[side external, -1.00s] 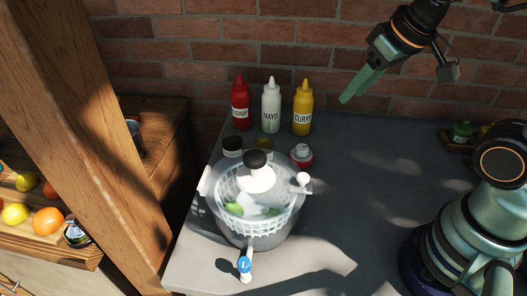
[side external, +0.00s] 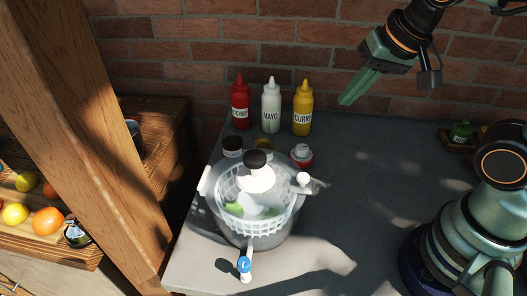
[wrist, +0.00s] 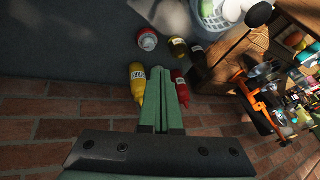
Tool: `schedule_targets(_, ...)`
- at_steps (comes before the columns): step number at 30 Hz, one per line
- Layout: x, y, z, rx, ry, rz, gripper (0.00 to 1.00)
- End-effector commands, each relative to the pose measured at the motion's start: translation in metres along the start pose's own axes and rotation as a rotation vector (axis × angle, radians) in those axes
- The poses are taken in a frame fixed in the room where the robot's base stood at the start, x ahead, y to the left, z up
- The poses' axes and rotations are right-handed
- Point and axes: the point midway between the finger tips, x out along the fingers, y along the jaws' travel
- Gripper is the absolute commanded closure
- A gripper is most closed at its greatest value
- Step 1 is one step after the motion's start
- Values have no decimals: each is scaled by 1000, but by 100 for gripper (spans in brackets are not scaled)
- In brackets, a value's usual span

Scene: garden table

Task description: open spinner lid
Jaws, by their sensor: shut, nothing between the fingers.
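The salad spinner (side external: 220,215) stands on the grey tabletop, left of centre in the side view. Its clear lid (side external: 228,181) sits over a white slatted basket (side external: 290,220) with green leaves inside, and has a black knob (side external: 255,158) on top. A pale handle (side external: 304,179) shows at its right. My gripper (side external: 345,101) is shut and empty, up in the air near the brick wall, above and right of the spinner and well apart from it. In the wrist view the green fingers (wrist: 160,72) are together, and part of the white basket (wrist: 213,14) shows at the top edge.
Red (side external: 240,115), white (side external: 271,117) and yellow (side external: 302,118) bottles stand behind the spinner. A red-and-white pot (side external: 301,157) and a dark jar (side external: 232,146) are close by it. A wooden post (side external: 95,130) is at the left. The table's middle right is clear.

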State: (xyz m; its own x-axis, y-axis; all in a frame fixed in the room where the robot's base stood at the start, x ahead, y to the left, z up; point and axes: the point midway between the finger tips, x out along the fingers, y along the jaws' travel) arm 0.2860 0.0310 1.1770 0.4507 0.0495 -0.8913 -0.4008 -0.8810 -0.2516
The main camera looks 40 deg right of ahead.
Motion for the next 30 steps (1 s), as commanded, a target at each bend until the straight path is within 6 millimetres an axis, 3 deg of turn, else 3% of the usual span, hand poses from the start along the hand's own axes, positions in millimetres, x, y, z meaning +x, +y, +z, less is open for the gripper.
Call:
schedule_targets(21,7,-67,57,1327,-146,35,100)
schedule_targets(30,8,-76,68,1571,-166,68,100)
